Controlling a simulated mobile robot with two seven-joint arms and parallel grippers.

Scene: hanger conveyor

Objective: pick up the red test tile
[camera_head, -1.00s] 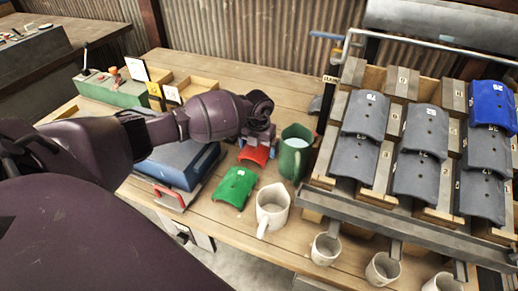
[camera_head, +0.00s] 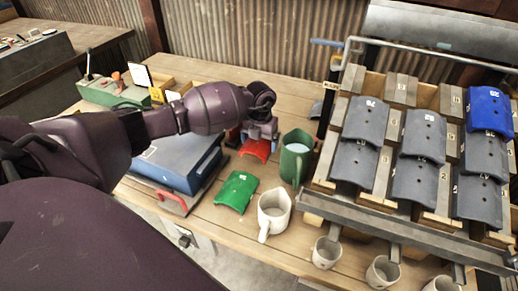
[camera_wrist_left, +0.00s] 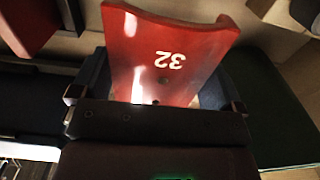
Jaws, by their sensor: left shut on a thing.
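The red test tile (camera_head: 257,149) is behind the green tile (camera_head: 236,191) on the wooden bench, partly hidden by my left gripper (camera_head: 259,133) in the head view. In the left wrist view the red tile (camera_wrist_left: 168,60) shows the number 32 and sits between the two fingers of my left gripper (camera_wrist_left: 155,104). My left gripper is shut on the red tile. I cannot tell whether the tile is lifted clear of the bench. My right gripper is not in view.
A green pitcher (camera_head: 295,158) stands close to the right of the red tile, and a white jug (camera_head: 272,213) stands in front. A blue case (camera_head: 182,163) is to the left. A sloped rack (camera_head: 330,187) of grey and blue tiles fills the right side.

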